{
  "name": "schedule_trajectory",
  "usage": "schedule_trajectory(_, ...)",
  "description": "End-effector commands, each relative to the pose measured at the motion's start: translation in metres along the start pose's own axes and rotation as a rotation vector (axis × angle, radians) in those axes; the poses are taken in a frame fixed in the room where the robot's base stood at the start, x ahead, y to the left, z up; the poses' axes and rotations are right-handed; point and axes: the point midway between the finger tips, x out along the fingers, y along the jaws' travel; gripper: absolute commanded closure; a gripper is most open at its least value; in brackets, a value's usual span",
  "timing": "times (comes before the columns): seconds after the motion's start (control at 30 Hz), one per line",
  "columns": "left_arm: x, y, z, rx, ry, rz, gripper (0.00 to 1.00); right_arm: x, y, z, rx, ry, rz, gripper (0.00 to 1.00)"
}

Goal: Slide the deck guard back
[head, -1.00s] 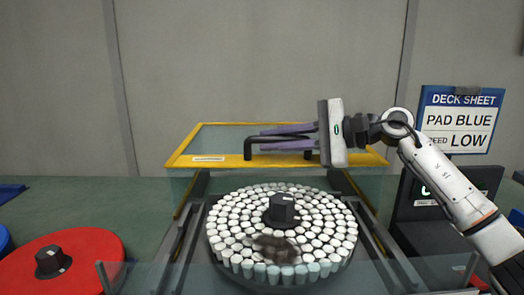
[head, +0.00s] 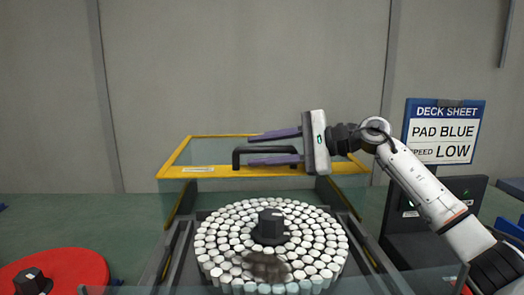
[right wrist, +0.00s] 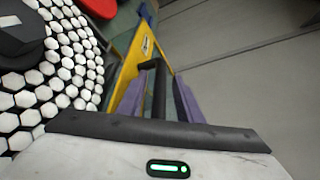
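The deck guard (head: 187,170) is a clear panel with a yellow frame, standing at the back end of the rails, behind the round deck. Its black bar handle (head: 238,158) is on the front yellow bar. My right gripper (head: 250,148) is open around this handle, one purple finger above the bar and one below. In the right wrist view the handle (right wrist: 158,92) lies between the two fingers (right wrist: 156,98), with gaps on both sides. The deck (head: 222,250) is covered with white studs, has a black hub (head: 270,226) and carries a dark smudge near its front. My left gripper is not in view.
A red disc (head: 75,268) with a black knob (head: 32,281) lies at the lower left. A sign (head: 443,130) reading "PAD BLUE, SPEED LOW" stands at the right, above a dark console (head: 465,190). A clear panel edge crosses the bottom front.

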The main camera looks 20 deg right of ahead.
Motion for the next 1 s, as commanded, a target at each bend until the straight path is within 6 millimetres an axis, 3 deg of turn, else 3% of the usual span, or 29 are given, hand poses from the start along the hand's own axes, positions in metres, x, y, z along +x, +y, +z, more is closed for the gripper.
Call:
schedule_trajectory(0.27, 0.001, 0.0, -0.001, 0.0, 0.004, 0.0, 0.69, -0.012, 0.001, -0.001, 0.0, 0.002, -0.001, 0.67)
schedule_trajectory(0.7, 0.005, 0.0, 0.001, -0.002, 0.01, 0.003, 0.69, -0.091, 0.001, -0.001, 0.0, 0.002, 0.0, 0.67)
schedule_trajectory(1.0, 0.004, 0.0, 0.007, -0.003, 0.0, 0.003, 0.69, -0.103, 0.0, 0.0, 0.0, 0.0, 0.0, 0.67)
